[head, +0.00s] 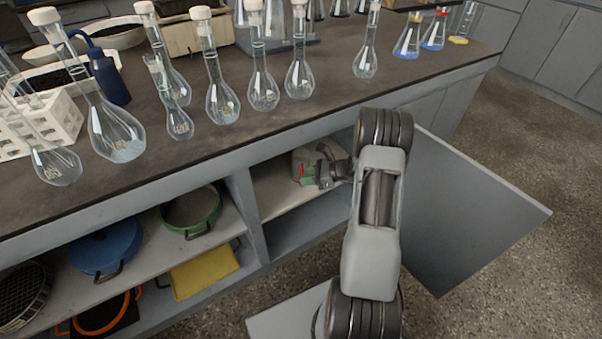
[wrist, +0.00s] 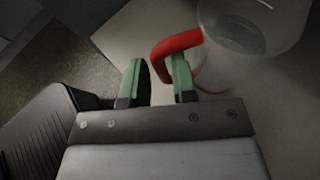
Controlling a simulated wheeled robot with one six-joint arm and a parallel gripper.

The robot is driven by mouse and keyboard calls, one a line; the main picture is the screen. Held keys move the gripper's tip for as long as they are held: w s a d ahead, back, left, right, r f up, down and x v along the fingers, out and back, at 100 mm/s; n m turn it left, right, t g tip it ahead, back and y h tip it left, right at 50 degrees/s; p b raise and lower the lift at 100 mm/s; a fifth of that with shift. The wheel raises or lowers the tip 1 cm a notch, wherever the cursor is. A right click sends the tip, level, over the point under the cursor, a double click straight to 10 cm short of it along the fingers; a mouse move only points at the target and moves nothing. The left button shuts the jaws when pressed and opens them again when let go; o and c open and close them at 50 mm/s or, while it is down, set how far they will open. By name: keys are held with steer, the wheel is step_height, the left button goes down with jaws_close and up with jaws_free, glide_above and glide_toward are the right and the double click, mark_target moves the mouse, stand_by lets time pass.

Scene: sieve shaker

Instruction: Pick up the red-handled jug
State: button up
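The red-handled jug (wrist: 245,45) is a clear, see-through vessel at the upper right of the wrist view. Its red handle (wrist: 177,43) curves out to the left toward my gripper (wrist: 160,82). My gripper has green fingertips, set apart with a gap between them. The right fingertip is at the handle and overlaps it in the picture; I cannot tell whether they touch. In the head view my gripper (head: 308,176) reaches into the open cupboard compartment, beside the jug (head: 303,157) on the shelf. My arm and gripper hide part of the jug there.
The shelf (head: 285,188) lies under the bench top (head: 200,150), which is crowded with several glass flasks (head: 222,100). An open cupboard door (head: 465,215) stands right of my arm.

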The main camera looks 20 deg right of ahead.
steer(key=shift+x, duration=0.95)
steer(key=shift+c, duration=0.3)
jaws_close()
steer(key=shift+r, duration=0.1)
